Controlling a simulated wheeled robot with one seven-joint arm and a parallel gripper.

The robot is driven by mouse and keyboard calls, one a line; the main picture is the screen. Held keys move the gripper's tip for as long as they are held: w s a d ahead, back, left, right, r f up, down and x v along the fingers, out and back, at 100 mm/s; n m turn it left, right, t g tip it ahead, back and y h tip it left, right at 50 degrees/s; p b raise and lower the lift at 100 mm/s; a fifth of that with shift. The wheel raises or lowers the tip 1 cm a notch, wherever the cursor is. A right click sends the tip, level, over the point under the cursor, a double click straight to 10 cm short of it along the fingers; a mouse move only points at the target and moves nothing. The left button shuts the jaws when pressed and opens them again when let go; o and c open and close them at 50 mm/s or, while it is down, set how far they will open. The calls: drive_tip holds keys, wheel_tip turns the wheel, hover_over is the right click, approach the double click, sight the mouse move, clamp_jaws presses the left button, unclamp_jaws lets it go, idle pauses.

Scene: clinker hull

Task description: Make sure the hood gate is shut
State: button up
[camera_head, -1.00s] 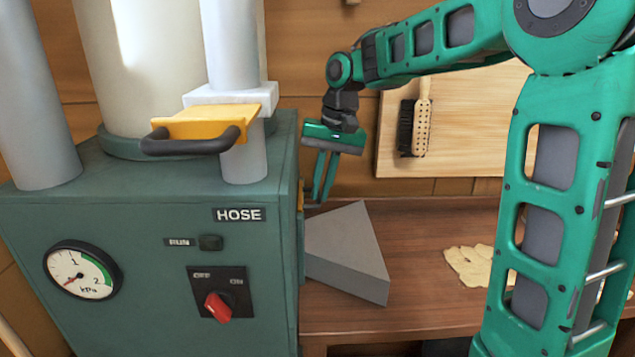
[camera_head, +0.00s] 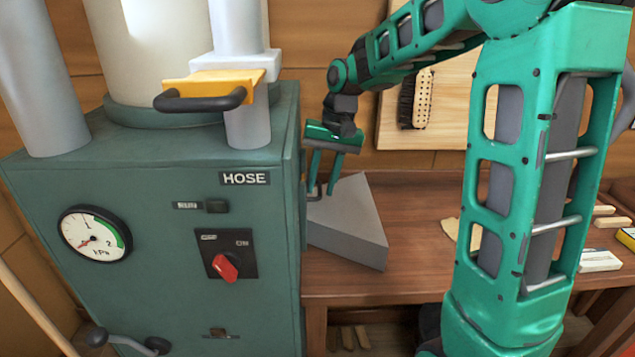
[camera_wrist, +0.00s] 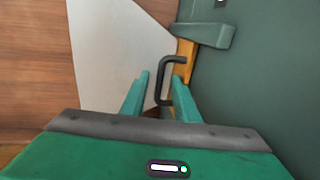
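The hood gate shows in the wrist view as a yellow-orange plate (camera_wrist: 185,62) with a black U-shaped handle (camera_wrist: 164,88), on the right side of the green machine. Part of the plate shows outside its green bracket (camera_wrist: 206,32); how far it stands out is hard to tell. A grey wedge-shaped hood (camera_head: 348,228) lies beside it. My gripper (camera_head: 324,192) points down at the handle, its fingers apart. In the wrist view, my gripper (camera_wrist: 160,88) has the handle between its fingertips, nearer the right finger. Contact cannot be told.
The green machine (camera_head: 150,190) carries a second yellow gate (camera_head: 215,86) with a black handle above the HOSE label, a red knob (camera_head: 226,268) and a gauge (camera_head: 95,233). A wooden bench (camera_head: 425,235) extends right. A brush (camera_head: 416,100) hangs on the back board.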

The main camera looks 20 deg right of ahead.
wheel_tip(320, 180, up, 10)
drive_tip(key=d, duration=0.2)
drive_tip(key=shift+s+r, duration=0.25)
drive_tip(key=shift+s, duration=0.05)
idle(0.5)
drive_tip(key=s+d+f, duration=0.3)
drive_tip(key=s+f, duration=0.1)
drive_tip(key=s, duration=0.6)
drive_tip(key=s+d+f+m+h, duration=0.1)
drive_tip(key=s+d+f, duration=0.2)
drive_tip(key=s, duration=0.7)
drive_tip(key=s+d+f, duration=0.3)
drive_tip(key=s+f, duration=0.3)
drive_tip(key=s, duration=0.5)
drive_tip(key=shift+f+m+g+h, duration=0.35)
drive_tip(key=shift+m+g+h, duration=0.05)
